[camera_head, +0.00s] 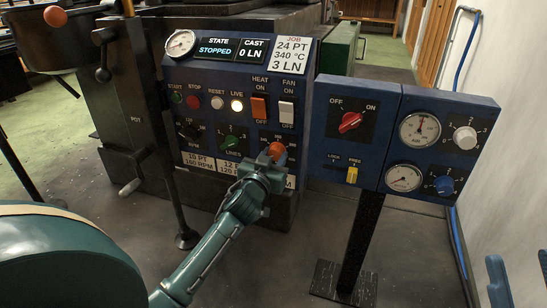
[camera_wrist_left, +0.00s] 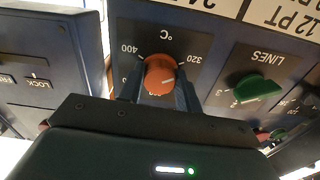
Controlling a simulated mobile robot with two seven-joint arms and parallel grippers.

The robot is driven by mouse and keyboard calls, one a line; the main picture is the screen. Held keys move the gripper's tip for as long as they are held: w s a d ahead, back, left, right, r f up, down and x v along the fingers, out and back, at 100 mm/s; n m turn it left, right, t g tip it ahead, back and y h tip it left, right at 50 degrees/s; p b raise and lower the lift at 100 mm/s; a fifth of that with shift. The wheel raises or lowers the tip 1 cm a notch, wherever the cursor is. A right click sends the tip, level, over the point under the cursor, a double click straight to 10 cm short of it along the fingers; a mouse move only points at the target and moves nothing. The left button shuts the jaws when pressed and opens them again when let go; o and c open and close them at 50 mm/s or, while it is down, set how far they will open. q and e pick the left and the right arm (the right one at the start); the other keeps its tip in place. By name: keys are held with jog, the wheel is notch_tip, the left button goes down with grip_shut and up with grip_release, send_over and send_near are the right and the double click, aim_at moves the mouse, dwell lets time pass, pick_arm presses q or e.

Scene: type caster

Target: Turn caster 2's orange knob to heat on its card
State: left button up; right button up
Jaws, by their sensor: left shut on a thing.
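The orange knob (camera_wrist_left: 160,75) sits on a dark dial plate marked in °C, with 400 and 320 readable. It also shows in the head view (camera_head: 277,151) on the blue control panel (camera_head: 207,80). My left gripper (camera_wrist_left: 160,92) is shut on the knob, one dark finger on each side. The knob's white mark points sideways, toward the right in the wrist view; the exact number is unclear, as the gripper hides the dial's lower part. The job card (camera_head: 291,55) reads 24 PT, 340 °C, 3 LN. My right gripper is not seen.
Close by are the green LINES knob (camera_wrist_left: 254,88), the orange HEAT switch (camera_head: 259,106) and the white FAN switch (camera_head: 286,111). A second blue panel (camera_head: 385,180) with a red switch (camera_head: 350,122) and gauges stands at the right. The display (camera_head: 216,48) reads STOPPED.

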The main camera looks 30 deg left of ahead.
pick_arm(q)
jog(key=shift+m+p, duration=0.3)
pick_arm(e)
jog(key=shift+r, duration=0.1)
pick_arm(q)
jog(key=shift+r+m+p, duration=0.15)
jog(key=shift+m+p, duration=0.3)
jog(key=shift+m, duration=0.15)
jog(key=shift+m+p, duration=0.3)
jog(key=m+p, duration=0.1)
jog(key=m, duration=0.1)
jog(key=shift+m+p, duration=0.3)
jog(key=m+p, duration=0.1)
jog(key=m, duration=0.1)
jog(key=shift+m, duration=0.8)
jog(key=shift+m+p, duration=0.55)
jog(key=shift+m, duration=0.95)
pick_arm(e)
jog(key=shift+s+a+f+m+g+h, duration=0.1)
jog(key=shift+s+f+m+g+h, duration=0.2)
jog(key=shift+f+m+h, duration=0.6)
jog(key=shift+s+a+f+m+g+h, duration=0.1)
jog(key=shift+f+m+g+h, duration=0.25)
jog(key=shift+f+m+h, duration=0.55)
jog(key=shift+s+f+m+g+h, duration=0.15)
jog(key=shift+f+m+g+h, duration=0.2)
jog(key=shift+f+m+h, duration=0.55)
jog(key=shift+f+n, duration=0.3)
